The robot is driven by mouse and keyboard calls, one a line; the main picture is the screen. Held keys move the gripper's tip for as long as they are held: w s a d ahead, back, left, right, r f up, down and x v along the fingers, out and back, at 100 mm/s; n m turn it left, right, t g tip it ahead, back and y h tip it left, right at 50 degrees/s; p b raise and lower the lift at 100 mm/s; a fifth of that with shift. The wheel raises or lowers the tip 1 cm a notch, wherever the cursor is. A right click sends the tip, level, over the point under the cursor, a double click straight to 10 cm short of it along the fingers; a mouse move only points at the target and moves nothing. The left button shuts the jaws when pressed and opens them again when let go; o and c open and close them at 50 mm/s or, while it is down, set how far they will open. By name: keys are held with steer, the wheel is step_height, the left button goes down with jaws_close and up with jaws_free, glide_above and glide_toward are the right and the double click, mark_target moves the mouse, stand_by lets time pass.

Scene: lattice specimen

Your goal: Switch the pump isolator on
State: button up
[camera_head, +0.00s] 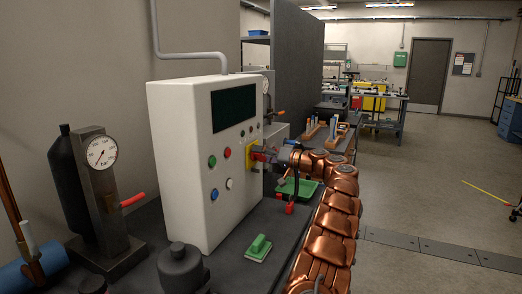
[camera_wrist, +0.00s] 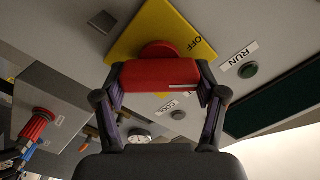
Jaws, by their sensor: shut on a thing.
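The pump isolator is a yellow plate (camera_head: 251,153) with a red handle on the front of a white cabinet (camera_head: 180,160). In the wrist view the yellow plate (camera_wrist: 140,32) carries the word OFF near its right corner. The red handle (camera_wrist: 158,74) lies across the picture, with a white line on its right half. My gripper (camera_wrist: 160,80) is shut on this handle, one finger at each end. No ON mark shows; part of the plate is hidden behind the handle. In the head view my gripper (camera_head: 264,156) reaches the plate from the right.
The cabinet also bears a dark screen (camera_head: 233,107), a RUN button (camera_wrist: 247,70) and other coloured buttons. A gauge stand (camera_head: 100,180) with a red lever is at left. A green block (camera_head: 258,247) and a green tray (camera_head: 298,188) lie on the bench. Open floor is at right.

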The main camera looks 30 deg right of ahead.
steer(key=m+p, duration=0.3)
steer(key=m, duration=0.2)
steer(key=shift+d+m, duration=0.1)
steer(key=shift+m, duration=0.2)
steer(key=shift+f+m+p, duration=0.15)
steer(key=shift+m+p, duration=0.9)
steer(key=shift+m, duration=0.75)
steer(key=o, duration=1.1)
steer(key=shift+f, duration=0.1)
steer(key=shift+o, duration=0.2)
steer(key=v, duration=1.2)
steer(key=shift+d, duration=0.1)
